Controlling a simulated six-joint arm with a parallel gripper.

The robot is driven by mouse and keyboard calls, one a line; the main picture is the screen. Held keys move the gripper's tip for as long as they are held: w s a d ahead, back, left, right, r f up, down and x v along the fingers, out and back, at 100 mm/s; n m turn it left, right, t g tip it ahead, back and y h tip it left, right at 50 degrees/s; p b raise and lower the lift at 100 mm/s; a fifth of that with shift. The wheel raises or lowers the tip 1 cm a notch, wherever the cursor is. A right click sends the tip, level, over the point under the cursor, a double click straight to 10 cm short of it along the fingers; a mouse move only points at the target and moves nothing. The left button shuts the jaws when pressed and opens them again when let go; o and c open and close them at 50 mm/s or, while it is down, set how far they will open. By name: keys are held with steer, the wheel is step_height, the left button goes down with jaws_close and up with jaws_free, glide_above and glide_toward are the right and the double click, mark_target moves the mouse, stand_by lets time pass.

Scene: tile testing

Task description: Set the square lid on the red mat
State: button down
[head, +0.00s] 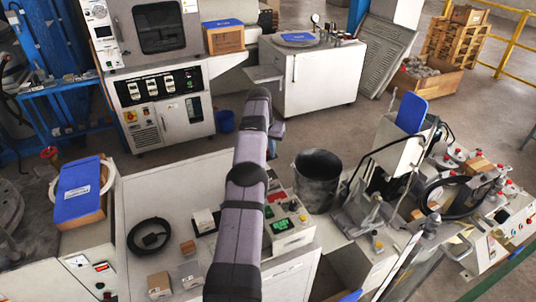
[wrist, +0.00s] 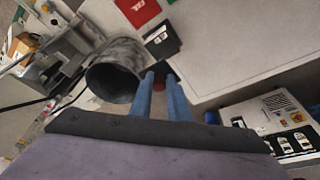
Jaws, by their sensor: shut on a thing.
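My gripper (wrist: 160,76) has two blue fingers reaching forward in the wrist view. It is shut on a small dark piece with a red part, which looks like the square lid (wrist: 158,86) held by its knob. Most of the lid is hidden by the fingers, and its full outline cannot be told. The red mat (wrist: 138,11), with a white mark, lies flat on the pale bench top at the top of the wrist view, apart from the fingertips.
A black bin (head: 316,178) stands right of my arm, and left of the fingers in the wrist view (wrist: 112,76). A black box (wrist: 161,38) lies between mat and fingertips. Pale bench top right of the mat is clear.

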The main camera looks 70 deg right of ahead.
steer(key=shift+s+f, duration=0.45)
steer(key=s+a+f+p, duration=0.2)
steer(key=s+a+f, duration=0.3)
steer(key=a+f, duration=0.1)
steer(key=shift+s+a, duration=0.4)
steer(key=shift+a, duration=0.2)
steer(key=shift+f, duration=0.2)
steer(key=shift+f+b, duration=2.15)
steer(key=shift+f, duration=0.95)
steer(key=shift+f, duration=0.3)
